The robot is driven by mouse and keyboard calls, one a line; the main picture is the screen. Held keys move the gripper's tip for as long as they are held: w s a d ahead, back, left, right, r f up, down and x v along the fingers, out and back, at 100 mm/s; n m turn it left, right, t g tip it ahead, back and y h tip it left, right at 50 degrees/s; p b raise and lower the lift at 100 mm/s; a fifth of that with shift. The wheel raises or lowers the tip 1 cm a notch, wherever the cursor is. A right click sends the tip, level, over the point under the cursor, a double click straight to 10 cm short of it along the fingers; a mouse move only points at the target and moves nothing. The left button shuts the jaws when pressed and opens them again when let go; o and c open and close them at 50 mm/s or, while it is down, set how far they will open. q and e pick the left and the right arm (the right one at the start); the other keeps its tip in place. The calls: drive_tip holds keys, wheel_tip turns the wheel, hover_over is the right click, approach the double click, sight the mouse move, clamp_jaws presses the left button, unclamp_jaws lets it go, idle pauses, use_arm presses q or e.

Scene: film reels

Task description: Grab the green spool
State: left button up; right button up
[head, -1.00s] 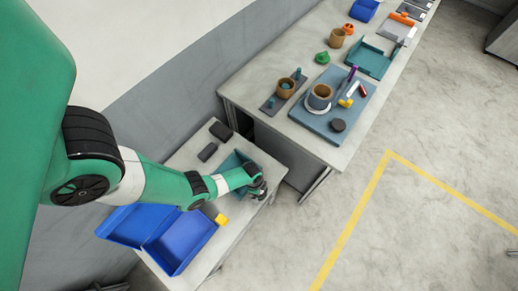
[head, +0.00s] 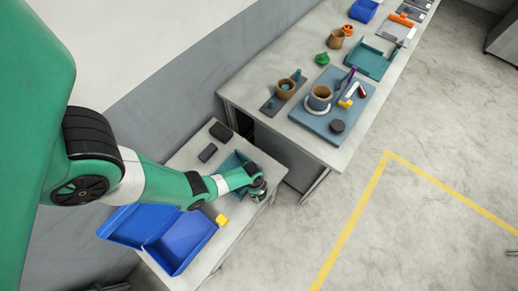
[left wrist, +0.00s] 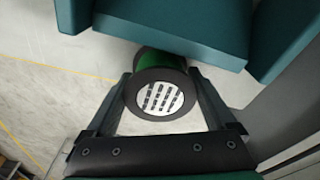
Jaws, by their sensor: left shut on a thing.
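The green spool (left wrist: 152,60) shows in the left wrist view, with a dark round flange facing me and a white striped label on it. My left gripper (left wrist: 163,85) has one finger on each side of the spool and is shut on it. In the head view my left gripper (head: 259,189) is at the right edge of the small table, beside the teal tray (head: 232,162). The spool cannot be clearly made out there. In the left wrist view the teal tray (left wrist: 180,25) is just beyond the spool and partly hides its far end. My right gripper is not in view.
A blue two-part bin (head: 180,245) and a yellow block (head: 221,219) are at the near end of the small table. Two dark blocks (head: 220,131) lie at its back. The long table (head: 260,75) beyond holds a blue-grey board (head: 312,117) and several parts.

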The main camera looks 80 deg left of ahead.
use_arm(q)
drive_tip(key=r+p, duration=0.2)
drive_tip(key=r, duration=0.1)
drive_tip(key=r+p, duration=0.1)
drive_tip(key=p, duration=0.1)
drive_tip(key=shift+s+d+r, duration=0.15)
drive_tip(key=shift+d+r, duration=0.1)
drive_tip(key=shift+d, duration=0.05)
drive_tip(key=s+d+r+p, duration=0.2)
drive_tip(key=d+r+p, duration=0.2)
drive_tip(key=d, duration=0.2)
drive_tip(key=s+d+r+p, duration=0.3)
drive_tip(key=d+r+p, duration=0.1)
drive_tip(key=d, duration=0.2)
drive_tip(key=shift+s, duration=0.25)
